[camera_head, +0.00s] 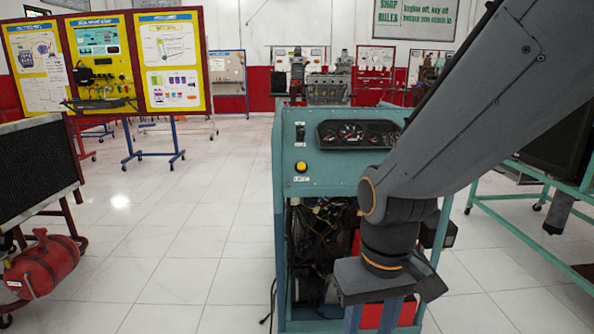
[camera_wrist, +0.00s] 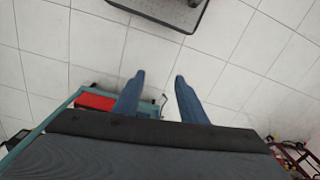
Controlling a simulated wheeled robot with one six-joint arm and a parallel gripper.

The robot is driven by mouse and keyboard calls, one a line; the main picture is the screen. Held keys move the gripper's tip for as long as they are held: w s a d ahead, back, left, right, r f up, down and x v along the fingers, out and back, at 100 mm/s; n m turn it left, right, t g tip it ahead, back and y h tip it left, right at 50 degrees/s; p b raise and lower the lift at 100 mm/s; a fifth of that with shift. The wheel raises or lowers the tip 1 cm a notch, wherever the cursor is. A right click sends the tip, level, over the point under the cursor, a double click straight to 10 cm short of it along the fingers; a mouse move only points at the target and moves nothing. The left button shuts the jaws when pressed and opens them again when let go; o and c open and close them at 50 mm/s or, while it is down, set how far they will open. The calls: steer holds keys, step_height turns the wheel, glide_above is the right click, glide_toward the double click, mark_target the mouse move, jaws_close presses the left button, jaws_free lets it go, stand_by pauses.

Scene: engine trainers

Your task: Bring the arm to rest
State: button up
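My arm comes in from the upper right of the head view and bends down in front of the teal engine trainer (camera_head: 330,180). My gripper (camera_head: 372,322) points downward at the bottom of that view, its tips cut off by the frame edge. In the wrist view my gripper (camera_wrist: 160,76) shows two blue fingers spread apart. Nothing is between them, and white floor tiles lie beyond. The arm hides part of the trainer's right side.
The trainer carries a gauge panel (camera_head: 358,134) and a yellow button (camera_head: 301,167). A teal stand (camera_head: 495,218) is at right. Open tiled floor (camera_head: 180,255) lies left of the trainer.

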steer(key=s+d+r+m+p, duration=0.1)
steer(key=d+r+m+p, duration=0.1)
steer(key=d+r+p, duration=0.5)
step_height(320, 180, up, 2)
steer(key=p, duration=0.4)
steer(key=shift+s+d, duration=0.2)
steer(key=shift+d, duration=0.15)
